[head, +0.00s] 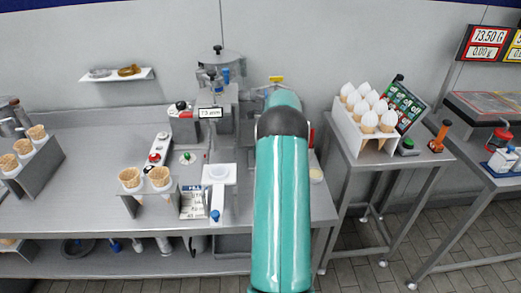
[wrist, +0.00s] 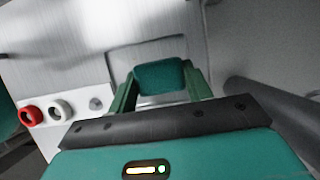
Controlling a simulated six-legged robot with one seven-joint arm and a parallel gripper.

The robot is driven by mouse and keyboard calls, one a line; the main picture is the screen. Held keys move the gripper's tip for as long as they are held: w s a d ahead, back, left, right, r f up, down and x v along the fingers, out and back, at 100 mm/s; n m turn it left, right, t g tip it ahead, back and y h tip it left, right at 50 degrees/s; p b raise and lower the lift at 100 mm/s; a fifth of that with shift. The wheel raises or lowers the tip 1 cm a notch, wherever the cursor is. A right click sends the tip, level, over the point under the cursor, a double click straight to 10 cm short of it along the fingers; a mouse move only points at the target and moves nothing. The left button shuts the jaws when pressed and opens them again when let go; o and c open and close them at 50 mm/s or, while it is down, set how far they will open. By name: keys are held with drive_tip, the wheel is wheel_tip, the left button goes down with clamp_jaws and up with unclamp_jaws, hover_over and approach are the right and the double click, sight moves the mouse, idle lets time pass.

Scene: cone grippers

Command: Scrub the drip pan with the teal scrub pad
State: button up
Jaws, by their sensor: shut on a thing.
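In the wrist view, my gripper (wrist: 160,82) is shut on the teal scrub pad (wrist: 160,76), a dark teal block held between its two green fingers. Just beyond the pad is a grey rectangular outline (wrist: 148,48) on a metal surface; I cannot tell whether it is the drip pan or whether the pad touches it. In the head view, my teal arm reaches over the steel counter (head: 90,183) and hides the gripper and pad. A small pale tray (head: 218,174) sits at the front of the dispensing machine (head: 222,115); it may be the drip pan.
Cone holders stand at the far left (head: 35,165) and front (head: 150,198) of the counter. A side table at the right carries a white rack (head: 362,140) of filled cones. In the wrist view, a red knob (wrist: 30,116) and a dark bar (wrist: 270,100) flank the gripper.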

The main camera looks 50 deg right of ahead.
drive_tip(key=shift+w+d+r, duration=0.2)
drive_tip(key=shift+w+d, duration=0.1)
drive_tip(key=shift+d, duration=0.05)
drive_tip(key=shift+w+d+r, duration=0.15)
drive_tip(key=shift+w+r, duration=0.05)
drive_tip(key=shift+r, duration=0.7)
wheel_tip(320, 180, up, 2)
drive_tip(key=shift+s+r, duration=0.15)
drive_tip(key=shift+r, duration=0.8)
drive_tip(key=shift+s+a, duration=0.1)
drive_tip(key=shift+a, duration=0.1)
